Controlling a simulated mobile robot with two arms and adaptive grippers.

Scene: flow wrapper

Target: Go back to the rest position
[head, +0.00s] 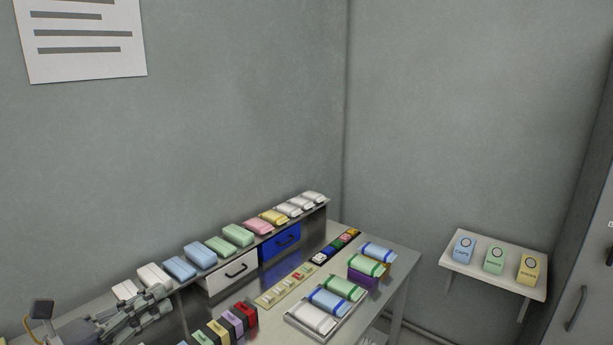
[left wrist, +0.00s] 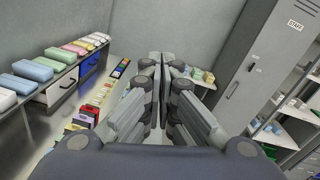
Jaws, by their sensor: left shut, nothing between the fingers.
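My left gripper (head: 158,292) comes in from the lower left in the head view, in front of the left part of the raised shelf. In the left wrist view its fingers (left wrist: 161,62) are together with nothing between them. It seems to be in the air, apart from the packs; the exact gap cannot be told. My right gripper is not in view.
A raised shelf (head: 213,262) of coloured packs, with a white drawer (head: 232,273) and a blue drawer (head: 281,243) below, stands on the table (head: 398,256). Rolled packs lie at the table's right. A wall shelf (head: 510,281) holds three boxes. A grey locker (left wrist: 242,85) stands right.

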